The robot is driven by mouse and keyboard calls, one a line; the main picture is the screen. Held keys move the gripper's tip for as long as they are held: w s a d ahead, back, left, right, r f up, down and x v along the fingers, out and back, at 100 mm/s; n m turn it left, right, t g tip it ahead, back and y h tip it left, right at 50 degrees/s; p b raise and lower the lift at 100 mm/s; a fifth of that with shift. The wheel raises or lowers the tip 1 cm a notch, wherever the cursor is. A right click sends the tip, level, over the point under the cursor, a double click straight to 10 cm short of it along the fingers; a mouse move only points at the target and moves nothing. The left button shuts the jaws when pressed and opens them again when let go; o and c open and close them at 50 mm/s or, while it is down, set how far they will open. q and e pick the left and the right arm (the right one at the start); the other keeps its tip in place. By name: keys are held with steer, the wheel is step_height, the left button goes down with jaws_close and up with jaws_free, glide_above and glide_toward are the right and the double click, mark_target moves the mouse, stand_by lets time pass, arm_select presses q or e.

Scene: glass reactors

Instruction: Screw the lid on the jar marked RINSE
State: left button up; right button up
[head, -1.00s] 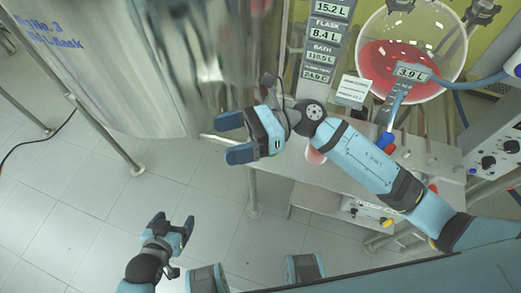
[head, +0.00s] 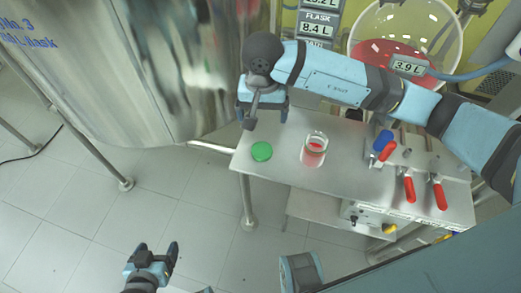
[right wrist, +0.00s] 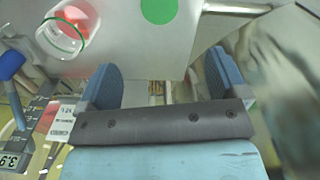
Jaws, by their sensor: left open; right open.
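A green disc-shaped lid (head: 262,151) lies flat on the steel table near its left end. An open glass jar (head: 314,143) with red contents stands upright to its right, apart from it; I cannot read any marking on it. My right gripper (head: 264,108) is open and empty, above the table's far left part, beyond the lid. The right wrist view shows its two fingers (right wrist: 160,72) apart, with the lid (right wrist: 158,9) and jar (right wrist: 62,36) at the top, outside the fingers. My left gripper (head: 157,248) is open and empty, low over the floor.
The steel table (head: 340,170) has clear surface around lid and jar. Red-handled valves (head: 409,188) and a blue-tipped one (head: 383,140) stand to the right. A big steel vessel (head: 150,70) is at left. A glass bowl with red liquid (head: 395,62) is behind the table.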

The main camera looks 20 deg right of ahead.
glide_above(262, 149)
steer(key=f, duration=0.8)
steer(key=shift+w+f, duration=0.2)
steer(key=shift+f, duration=0.1)
steer(key=shift+s+f+p, duration=0.1)
steer(key=shift+f+p, duration=0.2)
steer(key=shift+f, duration=2.3)
steer(key=c, duration=1)
